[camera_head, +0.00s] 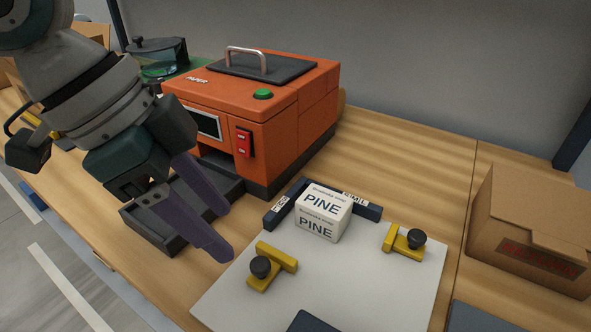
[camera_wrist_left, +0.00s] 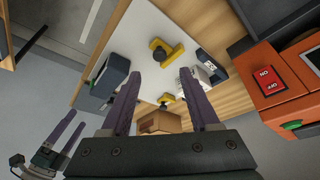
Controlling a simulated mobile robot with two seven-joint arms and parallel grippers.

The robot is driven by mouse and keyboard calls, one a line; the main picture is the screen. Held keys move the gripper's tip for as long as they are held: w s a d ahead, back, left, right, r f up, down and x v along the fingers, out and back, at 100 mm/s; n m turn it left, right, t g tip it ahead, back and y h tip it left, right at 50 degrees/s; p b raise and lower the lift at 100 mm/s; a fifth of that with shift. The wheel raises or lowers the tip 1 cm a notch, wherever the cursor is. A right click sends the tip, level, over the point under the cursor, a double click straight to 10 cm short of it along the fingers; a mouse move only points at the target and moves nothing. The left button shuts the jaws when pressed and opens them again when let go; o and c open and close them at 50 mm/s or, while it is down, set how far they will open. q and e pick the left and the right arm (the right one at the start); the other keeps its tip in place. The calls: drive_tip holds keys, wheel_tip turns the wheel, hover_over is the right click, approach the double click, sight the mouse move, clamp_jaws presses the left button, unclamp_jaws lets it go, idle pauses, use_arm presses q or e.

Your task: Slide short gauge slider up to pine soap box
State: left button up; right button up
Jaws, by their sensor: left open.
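The pine soap box (camera_head: 322,213), a white block printed PINE, sits upright inside the corner of a dark L-shaped fence (camera_head: 367,211) on a pale board. A yellow slider (camera_head: 275,257) with a black knob lies left of the box, apart from it. A second yellow slider (camera_head: 403,243) lies to its right, also apart. I cannot tell which is the short gauge. My left gripper (camera_head: 220,228) is open and empty, above the board's left edge near the left slider; the wrist view shows this slider (camera_wrist_left: 173,53) beyond its fingertips. My right gripper (camera_wrist_left: 69,136) shows small in the wrist view, fingers apart.
An orange machine (camera_head: 290,125) with a dark tray (camera_head: 150,236) in front stands behind my left gripper. A cardboard carton (camera_head: 530,235) stands at the right. A dark object (camera_head: 315,322) lies at the board's front. The board (camera_head: 350,280) is clear between the sliders.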

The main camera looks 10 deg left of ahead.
sight(259, 264)
use_arm(q)
drive_tip(key=b+x, duration=0.1)
drive_tip(key=x, duration=0.7)
clamp_jaws()
idle(0.3)
idle(0.9)
